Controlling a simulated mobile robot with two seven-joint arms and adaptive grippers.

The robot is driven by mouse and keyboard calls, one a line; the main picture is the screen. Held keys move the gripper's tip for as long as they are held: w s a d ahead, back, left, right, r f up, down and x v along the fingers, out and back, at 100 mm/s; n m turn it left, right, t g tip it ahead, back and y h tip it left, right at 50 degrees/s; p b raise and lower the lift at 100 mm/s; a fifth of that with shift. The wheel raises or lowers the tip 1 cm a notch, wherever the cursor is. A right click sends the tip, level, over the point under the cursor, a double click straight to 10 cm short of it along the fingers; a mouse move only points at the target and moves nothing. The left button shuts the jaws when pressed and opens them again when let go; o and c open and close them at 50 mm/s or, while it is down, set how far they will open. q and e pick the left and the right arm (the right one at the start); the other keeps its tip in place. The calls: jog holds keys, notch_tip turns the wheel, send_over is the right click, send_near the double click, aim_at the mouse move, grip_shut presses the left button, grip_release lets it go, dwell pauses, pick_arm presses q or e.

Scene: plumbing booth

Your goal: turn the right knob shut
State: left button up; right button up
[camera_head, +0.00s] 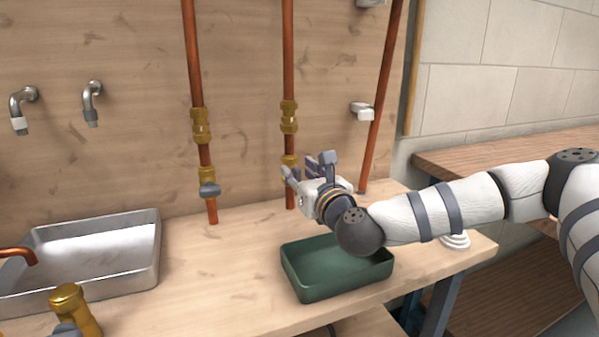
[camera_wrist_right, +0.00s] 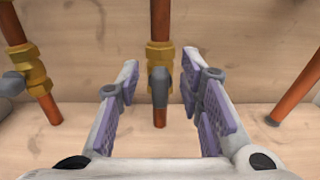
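The right knob is a grey lever (camera_wrist_right: 160,82) on the brass valve (camera_wrist_right: 160,54) of the middle copper pipe. In the right wrist view it hangs down along the pipe. My right gripper (camera_wrist_right: 162,88) is open, with its purple-padded fingers either side of the knob and gaps on both sides. In the head view my right gripper (camera_head: 308,168) is in front of the valve's lower part and hides the knob. My left gripper is not in view.
Left of it stands another pipe with a brass valve and grey knob (camera_head: 209,190). A green tray (camera_head: 337,290) sits on the bench below my right wrist. A bare copper pipe (camera_head: 382,100) rises at the right. A metal sink (camera_head: 148,265) is at the left.

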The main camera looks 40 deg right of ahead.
jog(key=shift+w, duration=0.3)
grip_shut()
jog(key=shift+d+f+m+b, duration=0.2)
jog(key=shift+f+m+b, duration=0.1)
jog(key=shift+m+b, duration=0.65)
pick_arm(q)
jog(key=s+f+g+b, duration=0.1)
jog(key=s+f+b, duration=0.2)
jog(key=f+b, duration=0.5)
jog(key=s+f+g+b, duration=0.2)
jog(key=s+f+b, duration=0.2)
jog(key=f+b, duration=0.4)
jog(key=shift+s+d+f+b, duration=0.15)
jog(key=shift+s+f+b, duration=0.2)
jog(key=shift+b, duration=0.65)
pick_arm(e)
jog(key=shift+s+d+f+m, duration=0.1)
jog(key=shift+d+f+m, duration=0.15)
jog(key=shift+m, duration=2.45)
jog(key=shift+s+d+f+m, duration=0.1)
jog(key=shift+d+f+m, duration=0.15)
jog(key=shift+m, duration=2.4)
jog(key=shift+s+d+f+m, duration=0.15)
jog(key=shift+d+m, duration=0.1)
jog(key=shift+m, duration=2.45)
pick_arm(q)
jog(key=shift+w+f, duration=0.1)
pick_arm(e)
jog(key=shift+w, duration=0.1)
jog(key=shift+r, duration=0.1)
